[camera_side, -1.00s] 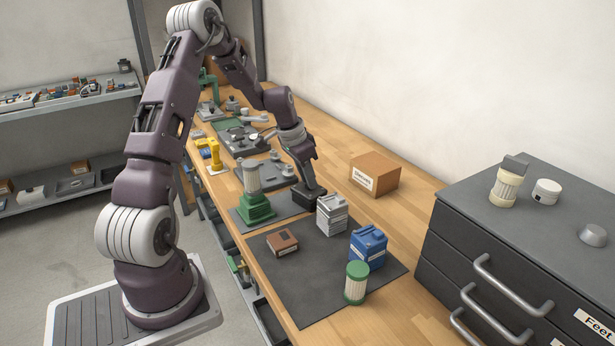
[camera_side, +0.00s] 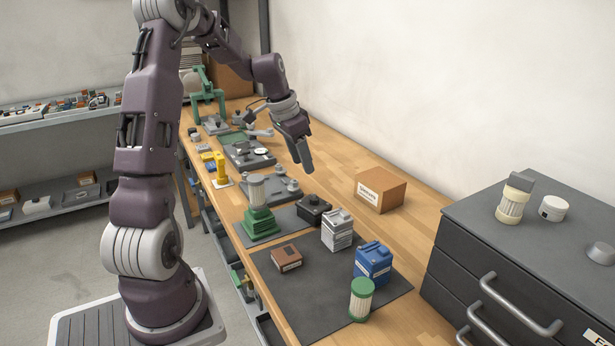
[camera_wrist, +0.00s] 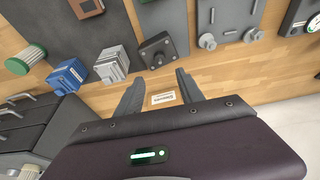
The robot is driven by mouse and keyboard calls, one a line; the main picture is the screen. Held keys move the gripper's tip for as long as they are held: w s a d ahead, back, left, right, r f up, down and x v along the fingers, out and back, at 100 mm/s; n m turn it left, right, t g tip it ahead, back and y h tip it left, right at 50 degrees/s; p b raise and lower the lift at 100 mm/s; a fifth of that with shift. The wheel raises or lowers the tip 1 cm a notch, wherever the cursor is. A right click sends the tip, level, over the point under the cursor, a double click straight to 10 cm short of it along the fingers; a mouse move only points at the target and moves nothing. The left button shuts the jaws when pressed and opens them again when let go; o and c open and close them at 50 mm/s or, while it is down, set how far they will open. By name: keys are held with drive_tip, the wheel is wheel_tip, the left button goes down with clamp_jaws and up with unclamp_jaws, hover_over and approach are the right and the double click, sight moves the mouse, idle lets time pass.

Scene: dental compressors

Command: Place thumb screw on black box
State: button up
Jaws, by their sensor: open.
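The black box (camera_side: 313,213) stands on the grey mat beside the green-based filter, and it also shows in the wrist view (camera_wrist: 167,45). A small dark knob (camera_side: 313,200), which looks like the thumb screw, sits on top of the box. In the wrist view this knob (camera_wrist: 157,59) is near the middle of the box's top. My gripper (camera_side: 304,167) is open and empty, raised above and behind the box and clear of it.
A grey-white canister (camera_side: 338,232), a blue canister (camera_side: 373,262), a brown box (camera_side: 286,258) and a green-capped filter (camera_side: 361,299) stand on the dark mat. A cardboard box (camera_side: 381,190) is to the right. Bare wood lies around it.

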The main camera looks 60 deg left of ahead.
drive_tip(key=s+d+r+y, duration=0.1)
drive_tip(key=s+d+r, duration=0.2)
drive_tip(key=d+r, duration=0.35)
drive_tip(key=s+d+r, duration=0.3)
drive_tip(key=d, duration=0.7)
drive_tip(key=s+d+t, duration=0.1)
drive_tip(key=s+d, duration=0.4)
drive_tip(key=s, duration=0.3)
drive_tip(key=s+d+t+h, duration=0.1)
drive_tip(key=s+d, duration=0.5)
drive_tip(key=s, duration=0.2)
drive_tip(key=shift+s+d+r, duration=0.15)
drive_tip(key=shift+s+d, duration=0.1)
drive_tip(key=shift+d, duration=0.05)
